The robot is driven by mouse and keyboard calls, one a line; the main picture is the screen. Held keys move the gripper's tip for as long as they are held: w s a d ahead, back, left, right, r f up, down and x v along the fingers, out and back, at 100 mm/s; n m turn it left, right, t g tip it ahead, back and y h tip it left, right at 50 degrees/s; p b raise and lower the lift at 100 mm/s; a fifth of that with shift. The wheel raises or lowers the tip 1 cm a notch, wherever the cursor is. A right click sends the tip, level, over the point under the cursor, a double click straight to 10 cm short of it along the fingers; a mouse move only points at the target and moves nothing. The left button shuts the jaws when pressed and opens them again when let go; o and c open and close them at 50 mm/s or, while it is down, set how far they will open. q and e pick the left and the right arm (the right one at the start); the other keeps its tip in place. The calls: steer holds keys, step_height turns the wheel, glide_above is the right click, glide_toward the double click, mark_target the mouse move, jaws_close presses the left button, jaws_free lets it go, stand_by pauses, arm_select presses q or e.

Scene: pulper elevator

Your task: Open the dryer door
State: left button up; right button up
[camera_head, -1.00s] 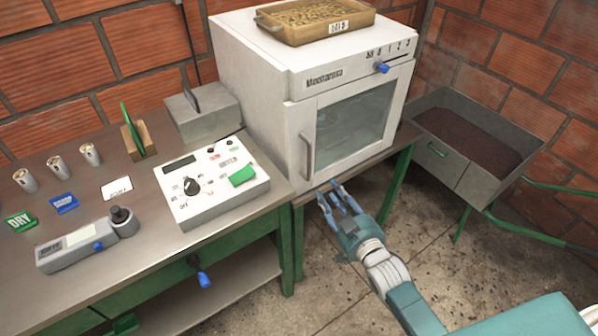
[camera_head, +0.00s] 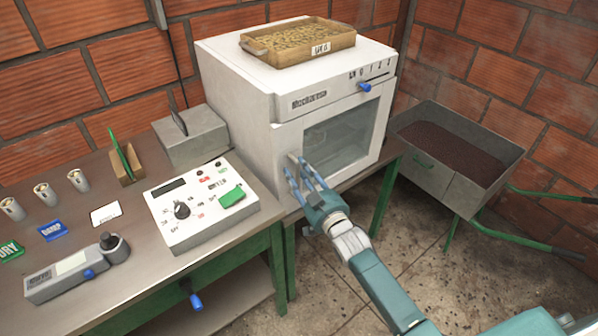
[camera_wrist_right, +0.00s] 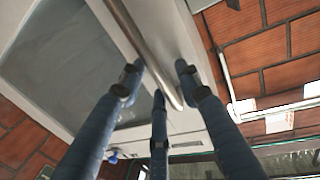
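The dryer (camera_head: 235,90) is a white box on the bench, with a windowed door (camera_head: 345,135) at its front. The door is shut. A vertical metal handle is on the door's left side; in the right wrist view the handle (camera_wrist_right: 148,48) runs as a slanted bar between my fingertips. My right gripper (camera_head: 300,170) is at the handle, its blue fingers spread open and partly covering it in the head view. The fingers also show in the right wrist view (camera_wrist_right: 158,80), and I cannot tell whether they touch the bar. My left gripper is out of view.
A tray of beans (camera_head: 300,42) sits on the dryer. A blue knob (camera_head: 364,87) is above the door. A control panel (camera_head: 200,205) stands on the bench to the left. A cart of dark material (camera_head: 455,150) is at right. The floor in front is clear.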

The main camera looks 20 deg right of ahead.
jaws_close()
